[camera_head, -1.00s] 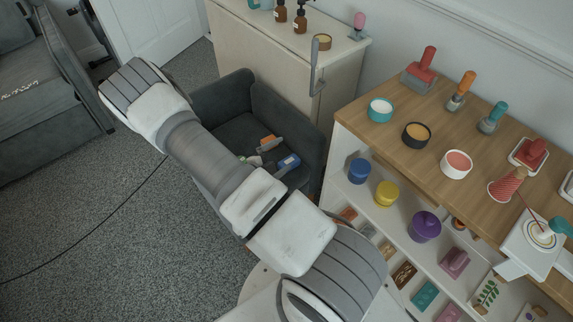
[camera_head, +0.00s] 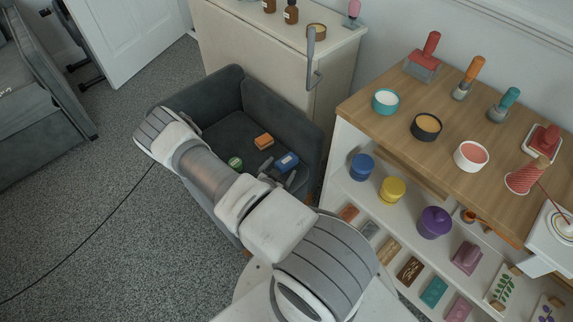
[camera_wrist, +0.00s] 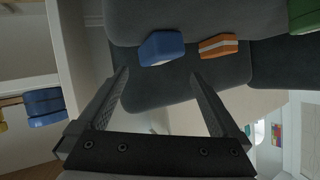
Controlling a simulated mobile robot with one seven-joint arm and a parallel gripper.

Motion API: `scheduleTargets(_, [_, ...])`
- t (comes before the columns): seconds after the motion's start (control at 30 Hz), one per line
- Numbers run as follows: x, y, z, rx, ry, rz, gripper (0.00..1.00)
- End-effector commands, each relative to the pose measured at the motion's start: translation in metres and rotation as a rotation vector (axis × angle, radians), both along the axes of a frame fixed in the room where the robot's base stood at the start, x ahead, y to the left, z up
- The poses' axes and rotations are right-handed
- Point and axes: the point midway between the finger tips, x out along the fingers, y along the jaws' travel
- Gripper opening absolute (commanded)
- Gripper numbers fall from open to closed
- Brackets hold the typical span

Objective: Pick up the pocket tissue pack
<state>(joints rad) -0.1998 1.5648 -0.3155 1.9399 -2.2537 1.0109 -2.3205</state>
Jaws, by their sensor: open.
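A small blue pack with a pale label (camera_head: 287,161), which looks like the pocket tissue pack, lies on the seat of a dark grey armchair (camera_head: 222,126). In the wrist view the blue pack (camera_wrist: 161,49) is just beyond my fingertips, roughly in line with the gap between them. My gripper (camera_wrist: 158,76) is open and empty. In the head view my gripper (camera_head: 279,172) is small and partly hidden by my arm, close beside the blue pack on its near side. I cannot tell the exact height above the seat.
An orange item with a white band (camera_wrist: 218,46) lies beside the blue pack. A green item (camera_head: 235,163) is farther left on the seat. The chair's arm and back enclose the seat. A white shelf unit with a wooden top (camera_head: 450,150) stands close on the right.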

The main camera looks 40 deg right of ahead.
Motion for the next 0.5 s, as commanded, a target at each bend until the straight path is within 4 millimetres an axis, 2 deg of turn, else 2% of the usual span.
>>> scheduleTargets(0.23, [0.007,-0.012,-0.011,0.001,-0.002,-0.002,1.00])
scheduleTargets(0.5, [0.022,-0.036,-0.032,0.001,-0.003,-0.003,1.00])
